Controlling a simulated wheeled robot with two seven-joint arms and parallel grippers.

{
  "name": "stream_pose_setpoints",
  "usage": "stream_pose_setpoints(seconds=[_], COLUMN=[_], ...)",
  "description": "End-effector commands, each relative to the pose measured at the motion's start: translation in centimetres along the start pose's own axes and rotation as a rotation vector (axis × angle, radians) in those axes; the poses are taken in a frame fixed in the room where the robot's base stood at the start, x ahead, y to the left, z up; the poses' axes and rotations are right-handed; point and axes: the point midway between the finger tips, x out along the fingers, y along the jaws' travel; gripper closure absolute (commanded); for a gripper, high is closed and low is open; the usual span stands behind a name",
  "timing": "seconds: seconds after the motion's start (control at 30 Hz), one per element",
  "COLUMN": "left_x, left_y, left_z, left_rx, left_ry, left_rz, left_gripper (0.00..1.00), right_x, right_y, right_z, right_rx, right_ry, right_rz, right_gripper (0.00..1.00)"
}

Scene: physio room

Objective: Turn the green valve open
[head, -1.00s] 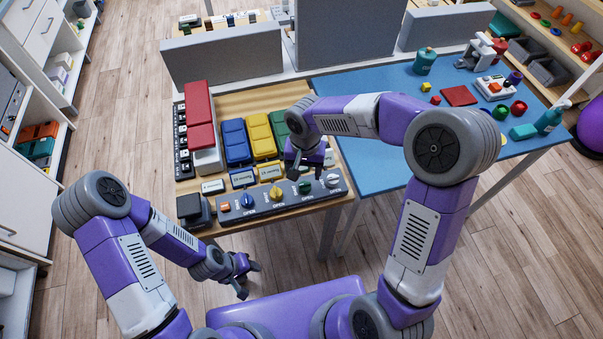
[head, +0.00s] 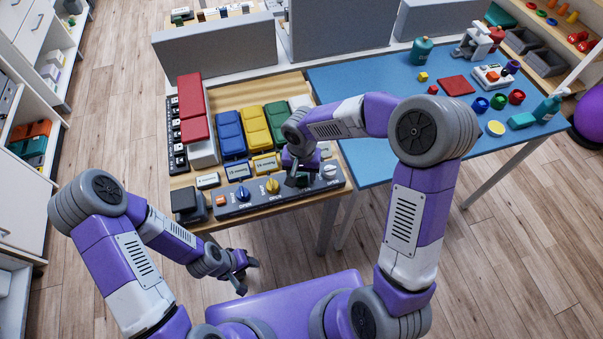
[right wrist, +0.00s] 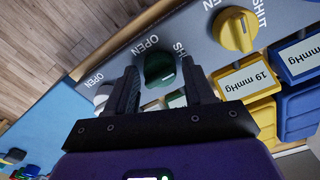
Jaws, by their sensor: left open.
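The green valve (right wrist: 160,67) is a round knob on the grey panel (right wrist: 200,50), with an OPEN label beside it and another label partly hidden by a finger. In the head view my gripper covers the green valve. My right gripper (right wrist: 159,78) is open, with one finger on each side of the green knob. I cannot tell whether the fingers touch it. In the head view my right gripper (head: 299,174) is low over the panel (head: 255,203). My left gripper (head: 243,277) is open and empty in front of the bench, away from the panel.
The yellow knob (head: 272,186) and blue knob (head: 243,194) are left of the right gripper; a white knob (head: 329,171) is close on its right. Blue, yellow and green bins and red blocks (head: 192,108) stand behind. The blue table (head: 385,165) is to the right.

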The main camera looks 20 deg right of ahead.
Motion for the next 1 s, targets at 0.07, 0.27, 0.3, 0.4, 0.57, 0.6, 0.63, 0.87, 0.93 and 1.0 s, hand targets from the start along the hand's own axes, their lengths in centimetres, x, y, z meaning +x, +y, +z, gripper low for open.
stream_pose_setpoints(seconds=[0.07,0.27,0.3,0.4,0.57,0.6,0.63,0.87,0.93,1.0], left_x=[0.00,0.00,0.00,0.00,-0.06,-0.09,-0.11,-0.38,-0.50,-0.63], left_y=[0.00,0.00,0.00,0.00,0.02,0.03,0.04,0.14,0.18,0.24], left_z=[0.00,0.00,0.00,0.00,0.01,0.01,0.01,0.02,0.02,0.03], left_rx=[0.000,0.000,0.000,0.000,0.000,0.000,0.000,0.000,0.000,0.000], left_ry=[0.000,0.000,0.000,0.000,0.000,0.000,0.000,0.000,0.000,0.000], left_rz=[0.000,0.000,0.000,0.000,0.000,0.000,0.000,0.000,0.000,0.000], left_gripper=[0.57,0.57,0.57,0.57,0.57,0.57,0.57,0.57,0.57,0.57], right_x=[0.00,-0.01,-0.01,-0.01,-0.04,-0.04,-0.05,-0.08,-0.10,-0.11], right_y=[0.00,0.00,0.00,0.00,-0.02,-0.03,-0.03,0.00,-0.02,-0.01], right_z=[0.00,0.01,0.01,0.01,0.01,0.01,0.01,0.00,0.01,0.01], right_rx=[0.000,0.000,0.000,-0.004,-0.036,-0.050,-0.064,-0.218,-0.281,-0.347], right_ry=[0.000,0.000,0.000,0.000,0.000,0.000,0.000,0.000,0.000,0.000], right_rz=[0.000,0.000,0.000,0.000,0.000,0.000,0.000,0.000,0.000,0.001], right_gripper=[0.60,0.90,0.91,0.91,0.91,0.91,0.91,0.91,0.91,0.91])
